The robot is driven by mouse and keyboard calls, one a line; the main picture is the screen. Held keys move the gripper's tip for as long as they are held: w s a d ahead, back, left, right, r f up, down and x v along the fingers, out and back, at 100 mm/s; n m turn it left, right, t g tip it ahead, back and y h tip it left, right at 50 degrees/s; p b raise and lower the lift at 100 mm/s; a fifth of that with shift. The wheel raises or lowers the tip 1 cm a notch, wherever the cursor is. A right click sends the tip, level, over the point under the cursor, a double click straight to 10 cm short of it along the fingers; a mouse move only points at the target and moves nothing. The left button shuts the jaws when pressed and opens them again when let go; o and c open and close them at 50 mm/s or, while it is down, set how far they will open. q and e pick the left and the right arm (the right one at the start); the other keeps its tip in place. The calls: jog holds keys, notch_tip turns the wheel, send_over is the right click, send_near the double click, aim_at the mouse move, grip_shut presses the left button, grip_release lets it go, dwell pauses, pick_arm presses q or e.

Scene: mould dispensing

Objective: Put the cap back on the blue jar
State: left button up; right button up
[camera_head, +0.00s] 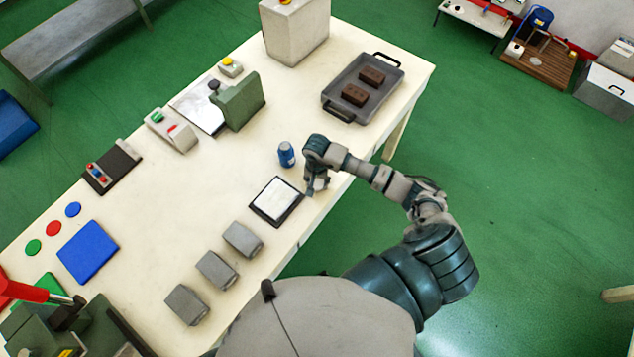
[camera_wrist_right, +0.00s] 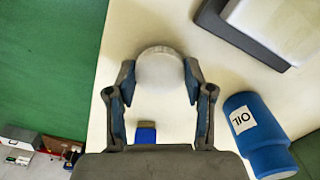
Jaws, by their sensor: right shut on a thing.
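The blue jar (camera_head: 286,156) stands on the cream table near its right edge, just left of my right wrist. In the right wrist view the jar (camera_wrist_right: 262,142) shows at the lower right with a white OIL label, outside the fingers. My right gripper (camera_head: 317,188) points down beside the jar, close to the table edge. In the wrist view its fingers (camera_wrist_right: 158,80) are shut around a pale round thing, which looks like the cap (camera_wrist_right: 160,62). It is apart from the jar. My left gripper is not in view.
A dark-framed tray with a white surface (camera_head: 294,210) lies just left of my right gripper. Several grey blocks (camera_head: 243,239) stand along the front edge. A grey tray (camera_head: 338,107) with two brown blocks and a green device (camera_head: 240,103) stand further back. The table's middle is clear.

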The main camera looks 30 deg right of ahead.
notch_tip(320, 180, up, 2)
jog(key=shift+r, duration=0.15)
jog(key=s+a+r+b, duration=0.1)
jog(key=s+a+b, duration=0.1)
jog(key=s, duration=1.4)
jog(key=shift+r+b, duration=0.35)
jog(key=shift+b, duration=0.3)
